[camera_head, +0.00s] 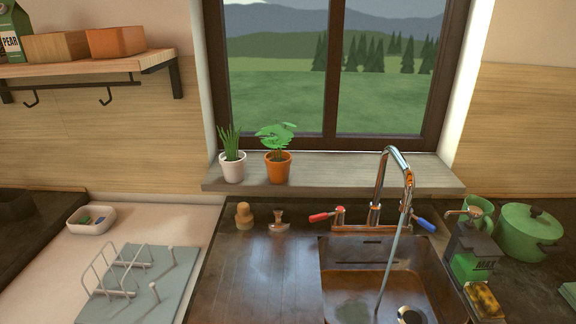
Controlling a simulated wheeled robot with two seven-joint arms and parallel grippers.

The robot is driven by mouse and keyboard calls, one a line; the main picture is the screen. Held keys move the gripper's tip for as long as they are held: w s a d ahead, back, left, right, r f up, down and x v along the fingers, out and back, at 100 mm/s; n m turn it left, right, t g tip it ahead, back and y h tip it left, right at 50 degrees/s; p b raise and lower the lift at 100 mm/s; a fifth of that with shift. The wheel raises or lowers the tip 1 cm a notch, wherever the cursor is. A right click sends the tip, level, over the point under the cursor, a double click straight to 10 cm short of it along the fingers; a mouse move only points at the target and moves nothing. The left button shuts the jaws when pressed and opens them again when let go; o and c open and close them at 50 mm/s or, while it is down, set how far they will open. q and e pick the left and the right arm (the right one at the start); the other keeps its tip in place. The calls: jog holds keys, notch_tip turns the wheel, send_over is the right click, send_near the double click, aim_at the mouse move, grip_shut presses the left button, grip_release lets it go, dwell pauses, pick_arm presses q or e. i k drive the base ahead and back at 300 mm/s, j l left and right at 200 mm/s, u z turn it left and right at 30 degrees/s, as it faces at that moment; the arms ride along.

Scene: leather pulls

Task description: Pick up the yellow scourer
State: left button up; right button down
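Neither of my grippers shows in the head view.
The sink (338,262) has water running from a chrome tap (384,170) with red and blue handles. A green pot (528,232) and green mug (478,208) stand behind the dispenser. A dish rack (165,290) is at left. The brown worktop (262,285) between is mostly clear.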

aim_at(486, 308)
jog(key=z, duration=1.45)
